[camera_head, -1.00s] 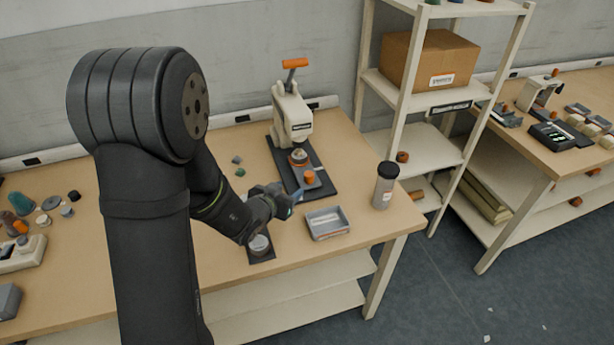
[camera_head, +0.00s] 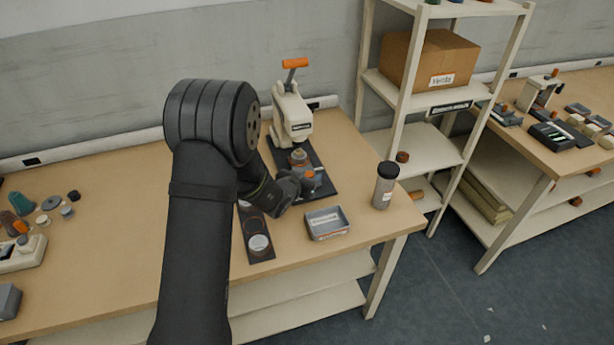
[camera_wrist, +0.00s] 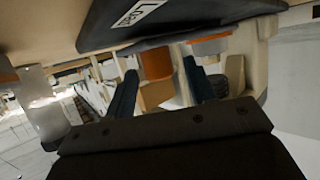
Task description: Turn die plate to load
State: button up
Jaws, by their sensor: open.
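The press (camera_head: 292,115) stands at the back of the table with its orange-tipped lever raised. Its black base (camera_head: 325,184) extends forward and carries the die plate, which is partly hidden by my arm. An orange knob (camera_head: 308,173) stands at the front of the plate; in the wrist view the orange knob (camera_wrist: 156,62) shows between my two dark blue fingers. My gripper (camera_wrist: 160,72) is open, its fingers on either side of the knob; contact cannot be told. A dark surface with a white label (camera_wrist: 140,12), seemingly "Load", shows at the top of the wrist view.
A grey tray (camera_head: 327,235) lies in front of the base, and a bottle (camera_head: 385,185) with a black lid stands to its right. A dark strip with round discs (camera_head: 256,230) lies left of the tray. Several small parts lie at far left.

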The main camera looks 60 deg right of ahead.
grip_shut()
jog(key=shift+s+d+r+n+t+y, duration=0.1)
jog(key=shift+s+n+t+y, duration=0.05)
jog(key=shift+n+t, duration=0.9)
jog(key=shift+s+d+n+t+y, duration=0.1)
jog(key=shift+n+t+y, duration=0.05)
jog(key=shift+n+t, duration=0.85)
jog(key=shift+a+n+t, duration=0.1)
jog(key=shift+n+t, duration=0.15)
jog(key=shift+t, duration=0.4)
grip_release()
jog(key=shift+a, duration=0.1)
